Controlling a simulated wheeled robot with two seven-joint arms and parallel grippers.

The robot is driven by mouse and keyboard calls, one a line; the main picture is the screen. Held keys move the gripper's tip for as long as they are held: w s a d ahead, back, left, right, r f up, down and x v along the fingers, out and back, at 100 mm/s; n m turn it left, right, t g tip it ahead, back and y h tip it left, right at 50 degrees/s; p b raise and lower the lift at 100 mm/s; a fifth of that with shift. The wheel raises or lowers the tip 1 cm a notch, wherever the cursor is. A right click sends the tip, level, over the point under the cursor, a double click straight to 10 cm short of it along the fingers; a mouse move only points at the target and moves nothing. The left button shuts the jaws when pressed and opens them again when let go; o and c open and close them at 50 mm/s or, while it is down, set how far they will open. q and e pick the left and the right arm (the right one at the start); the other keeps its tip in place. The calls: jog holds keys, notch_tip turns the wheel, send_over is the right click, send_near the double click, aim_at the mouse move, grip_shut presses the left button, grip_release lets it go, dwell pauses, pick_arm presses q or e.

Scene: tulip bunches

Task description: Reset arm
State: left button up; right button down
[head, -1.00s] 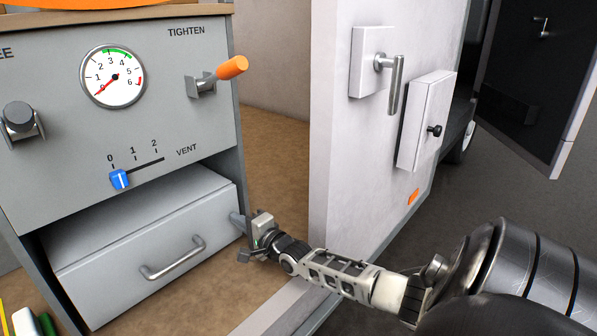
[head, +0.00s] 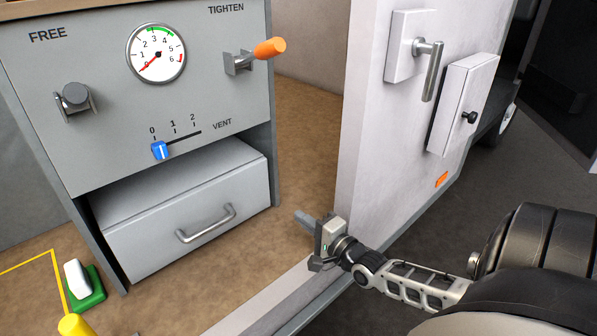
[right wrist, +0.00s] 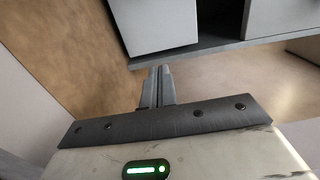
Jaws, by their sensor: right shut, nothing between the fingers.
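My right gripper (head: 306,218) is shut and empty in the head view, to the right of the drawer and beside the white wall panel. Its closed fingers (right wrist: 157,86) also show in the right wrist view, pointing toward the cabinet's lower edge with nothing between them. My left gripper is not in view. The grey control cabinet (head: 100,130) stands at the left of the head view.
A drawer (head: 150,235) with a curved handle (head: 206,223) sits below the panel. The white wall (head: 365,150) carries a lever handle (head: 432,70) and a small box with a black knob (head: 469,117). A green-based white object (head: 78,280) stands at lower left. Brown floor lies between cabinet and wall.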

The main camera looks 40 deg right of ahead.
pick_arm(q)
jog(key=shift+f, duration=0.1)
pick_arm(e)
jog(key=shift+s, duration=0.2)
